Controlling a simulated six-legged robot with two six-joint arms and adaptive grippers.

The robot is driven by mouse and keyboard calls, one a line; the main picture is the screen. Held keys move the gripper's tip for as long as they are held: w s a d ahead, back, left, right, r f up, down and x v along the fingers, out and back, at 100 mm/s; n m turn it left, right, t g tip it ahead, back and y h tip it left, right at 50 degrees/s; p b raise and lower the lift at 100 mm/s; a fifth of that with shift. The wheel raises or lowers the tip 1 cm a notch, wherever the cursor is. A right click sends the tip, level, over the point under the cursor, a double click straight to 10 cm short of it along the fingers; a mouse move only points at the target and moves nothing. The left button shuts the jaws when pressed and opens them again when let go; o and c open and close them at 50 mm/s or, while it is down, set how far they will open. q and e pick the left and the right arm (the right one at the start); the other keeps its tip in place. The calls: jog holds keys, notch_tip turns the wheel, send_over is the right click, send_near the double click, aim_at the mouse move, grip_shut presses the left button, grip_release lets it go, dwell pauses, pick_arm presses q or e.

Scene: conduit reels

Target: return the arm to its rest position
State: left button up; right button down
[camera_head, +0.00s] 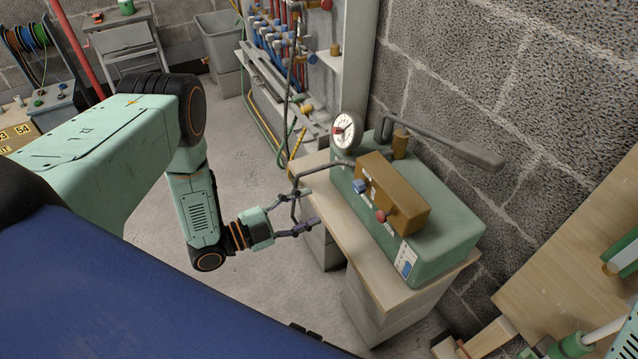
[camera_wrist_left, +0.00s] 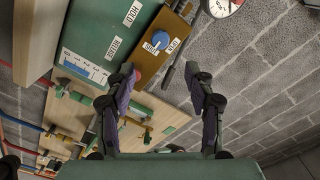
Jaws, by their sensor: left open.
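My left arm comes in from the left in the head view, and its gripper (camera_head: 300,212) is open with nothing between its fingers. It hovers at the near left edge of the workbench, beside a bent grey pipe that reaches out from the green machine (camera_head: 450,235). I cannot tell whether the fingers touch the pipe. In the left wrist view the two fingers of the left gripper (camera_wrist_left: 165,95) stand well apart. The green machine (camera_wrist_left: 95,40) shows beyond them at the upper left. My right gripper does not show clearly.
The machine carries a brown block (camera_head: 395,195) with blue and red knobs, a round gauge (camera_head: 346,131) and a long grey lever (camera_head: 455,145). It stands on a wooden-topped bench (camera_head: 375,278) against a block wall. A hose rack (camera_head: 275,90) stands behind. Open floor (camera_head: 235,165) lies left of the bench.

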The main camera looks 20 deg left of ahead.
pick_arm(q)
jog(key=s+f+n+g+y, duration=0.65)
jog(key=s+f+n, duration=0.35)
jog(key=f+n, duration=0.2)
jog(key=s+r+n+g+y, duration=0.2)
jog(key=s+r+n+g, duration=0.1)
jog(key=s, duration=0.6)
jog(key=s+d+r+n+g+y, duration=0.1)
jog(key=s+r+n+g+y, duration=0.1)
jog(key=s, duration=0.7)
jog(key=shift+s+r+n+g, duration=0.25)
jog(key=shift+r+n+g, duration=0.5)
jog(key=shift+g, duration=0.6)
jog(key=shift+y, duration=0.25)
